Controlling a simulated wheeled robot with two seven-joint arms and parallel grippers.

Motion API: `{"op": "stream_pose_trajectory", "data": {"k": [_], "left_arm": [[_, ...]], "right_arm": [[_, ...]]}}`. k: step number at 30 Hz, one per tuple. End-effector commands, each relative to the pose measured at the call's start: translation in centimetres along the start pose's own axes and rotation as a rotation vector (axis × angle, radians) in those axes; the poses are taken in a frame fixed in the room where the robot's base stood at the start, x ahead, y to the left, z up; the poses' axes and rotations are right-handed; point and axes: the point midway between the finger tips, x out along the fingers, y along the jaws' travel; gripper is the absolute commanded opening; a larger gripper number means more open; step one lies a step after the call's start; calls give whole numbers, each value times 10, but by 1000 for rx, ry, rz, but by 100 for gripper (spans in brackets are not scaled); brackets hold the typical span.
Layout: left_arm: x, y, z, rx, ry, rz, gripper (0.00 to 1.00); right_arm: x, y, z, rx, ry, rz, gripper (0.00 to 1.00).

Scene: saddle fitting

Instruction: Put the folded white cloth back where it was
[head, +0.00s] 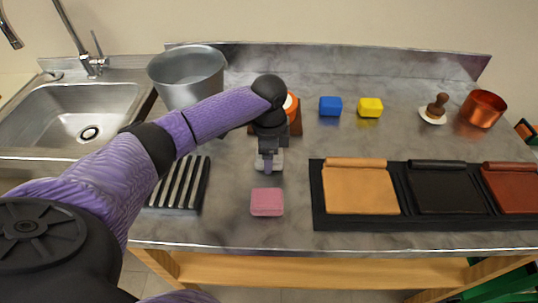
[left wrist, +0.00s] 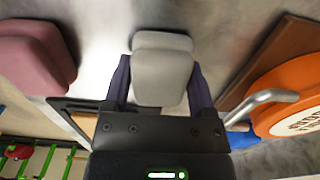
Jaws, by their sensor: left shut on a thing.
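The folded white cloth (head: 276,161) is a small pale block with rounded edges. My left gripper (head: 268,163) points down over the middle of the counter and is shut on it. In the left wrist view the cloth (left wrist: 162,68) sits between the two fingers of the left gripper (left wrist: 160,85). I cannot tell whether its underside touches the counter. A folded pink cloth (head: 267,202) lies just in front of it, apart from it, and also shows in the left wrist view (left wrist: 30,55). My right gripper is not in view.
A black rack with pale slats (head: 180,183) lies to the left, a metal bucket (head: 187,78) behind it. An orange round tin (left wrist: 295,95) stands close behind the gripper. A black tray (head: 318,200) with leather panels lies right. Blue (head: 330,106) and yellow (head: 370,107) blocks stand behind.

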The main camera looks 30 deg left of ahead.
Motion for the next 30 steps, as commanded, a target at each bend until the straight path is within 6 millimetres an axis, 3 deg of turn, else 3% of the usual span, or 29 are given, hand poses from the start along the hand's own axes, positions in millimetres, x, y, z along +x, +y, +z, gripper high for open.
{"op": "stream_pose_trajectory", "data": {"k": [4,5,8,17,24,30], "left_arm": [[2,0,0,-1,0,0,25],[2,0,0,-1,0,0,79],[2,0,0,-1,0,0,100],[-7,0,0,0,1,-2,100],[-76,-1,0,-1,4,-5,100],[-115,0,0,-1,3,-1,100]], "right_arm": [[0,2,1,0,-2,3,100],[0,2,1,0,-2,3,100],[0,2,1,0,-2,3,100],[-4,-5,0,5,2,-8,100],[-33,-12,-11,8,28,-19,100],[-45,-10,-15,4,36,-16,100]]}}
